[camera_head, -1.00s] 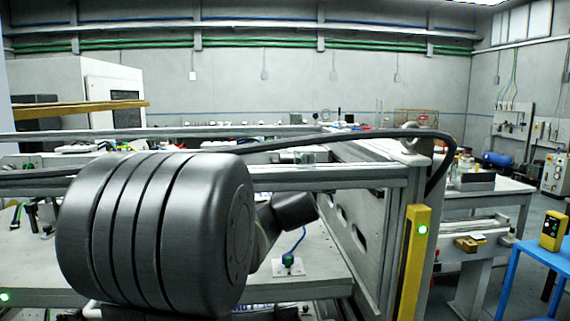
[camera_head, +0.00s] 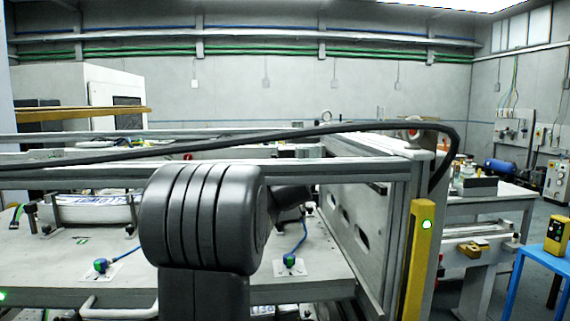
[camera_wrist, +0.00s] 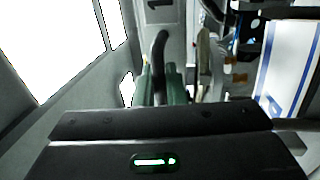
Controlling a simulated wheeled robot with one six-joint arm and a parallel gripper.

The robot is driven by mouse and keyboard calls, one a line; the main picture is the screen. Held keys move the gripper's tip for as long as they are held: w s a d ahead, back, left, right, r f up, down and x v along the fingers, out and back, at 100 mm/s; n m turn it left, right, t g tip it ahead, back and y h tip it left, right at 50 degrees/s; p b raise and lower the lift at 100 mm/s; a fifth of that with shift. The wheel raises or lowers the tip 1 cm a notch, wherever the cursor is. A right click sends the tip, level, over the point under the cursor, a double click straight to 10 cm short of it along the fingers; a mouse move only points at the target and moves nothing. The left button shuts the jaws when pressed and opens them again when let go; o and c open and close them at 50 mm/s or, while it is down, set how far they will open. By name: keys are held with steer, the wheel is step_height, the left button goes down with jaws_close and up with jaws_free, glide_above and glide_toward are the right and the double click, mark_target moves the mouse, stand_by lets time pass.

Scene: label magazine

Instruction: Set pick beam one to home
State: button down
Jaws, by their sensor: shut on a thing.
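In the wrist view my gripper (camera_wrist: 161,88) points away from the camera, its two greenish fingers closed on a dark curved handle (camera_wrist: 160,45). A grey plate marked "1" (camera_wrist: 157,4) lies just beyond the handle. Which part is pick beam one is not certain; the handle appears to belong to the part with that mark. In the head view my dark arm stands in front of the machine and hides my gripper and the handle. A long grey beam (camera_head: 340,172) crosses the machine behind my arm.
A yellow post (camera_head: 415,262) with a green light stands to the right of my arm. Blue-cabled sensors (camera_head: 289,262) sit on the grey table (camera_head: 60,265). A printed stack (camera_head: 92,207) lies at the left. A blue stand (camera_head: 535,265) is at the far right.

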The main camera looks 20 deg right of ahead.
steer(key=shift+w, duration=0.1)
steer(key=c, duration=1.6)
jaws_free()
steer(key=b+v, duration=0.3)
steer(key=v, duration=1.1)
steer(key=shift+w+d+r, duration=0.1)
steer(key=p+x, duration=0.3)
steer(key=x, duration=1)
steer(key=shift+w, duration=0.3)
steer(key=shift+s, duration=0.5)
